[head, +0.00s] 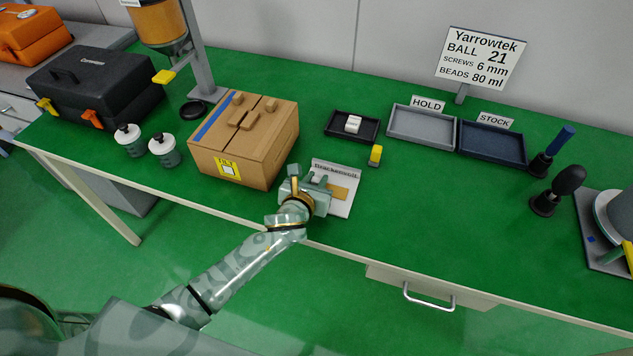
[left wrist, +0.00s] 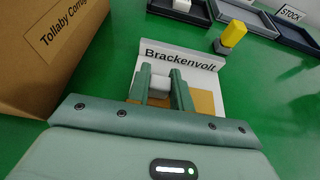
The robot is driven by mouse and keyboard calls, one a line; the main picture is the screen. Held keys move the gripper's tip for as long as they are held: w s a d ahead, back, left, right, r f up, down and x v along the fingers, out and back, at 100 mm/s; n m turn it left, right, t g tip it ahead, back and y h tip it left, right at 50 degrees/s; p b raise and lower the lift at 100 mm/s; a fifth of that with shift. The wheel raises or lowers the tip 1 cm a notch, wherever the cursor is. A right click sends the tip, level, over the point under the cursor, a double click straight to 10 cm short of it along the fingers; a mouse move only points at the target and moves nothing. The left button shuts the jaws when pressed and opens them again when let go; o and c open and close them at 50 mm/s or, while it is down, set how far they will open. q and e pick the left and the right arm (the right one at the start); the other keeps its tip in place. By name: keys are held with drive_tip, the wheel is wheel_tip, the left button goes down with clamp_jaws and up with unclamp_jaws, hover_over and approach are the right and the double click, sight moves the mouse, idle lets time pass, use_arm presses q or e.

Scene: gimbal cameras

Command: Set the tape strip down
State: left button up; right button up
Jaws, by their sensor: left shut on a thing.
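My left gripper (head: 318,182) is over the front part of the Brackenvolt card (head: 340,208), near the table's front edge. In the left wrist view its two fingers (left wrist: 161,88) are close together with a pale piece (left wrist: 160,82) between them. A tan strip (head: 339,192) shows at the fingers and sticks out to the right over the white card; it also shows in the left wrist view (left wrist: 204,103). I cannot tell whether the strip touches the card. The fingers hide part of it. My right gripper is not in view.
A cardboard box (head: 240,140) with a blue stripe stands close on the left. Behind are a black tray (head: 335,132) holding a white block, a small yellow-topped item (head: 375,155), the HOLD tray (head: 421,137) and the STOCK tray (head: 490,155).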

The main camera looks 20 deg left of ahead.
use_arm(q)
drive_tip(key=o, duration=0.9)
drive_tip(key=shift+r, duration=0.2)
drive_tip(key=p+v, duration=0.4)
drive_tip(key=v, duration=0.7)
drive_tip(key=shift+s, duration=0.15)
drive_tip(key=shift+s+a+r, duration=0.1)
drive_tip(key=shift+s, duration=0.3)
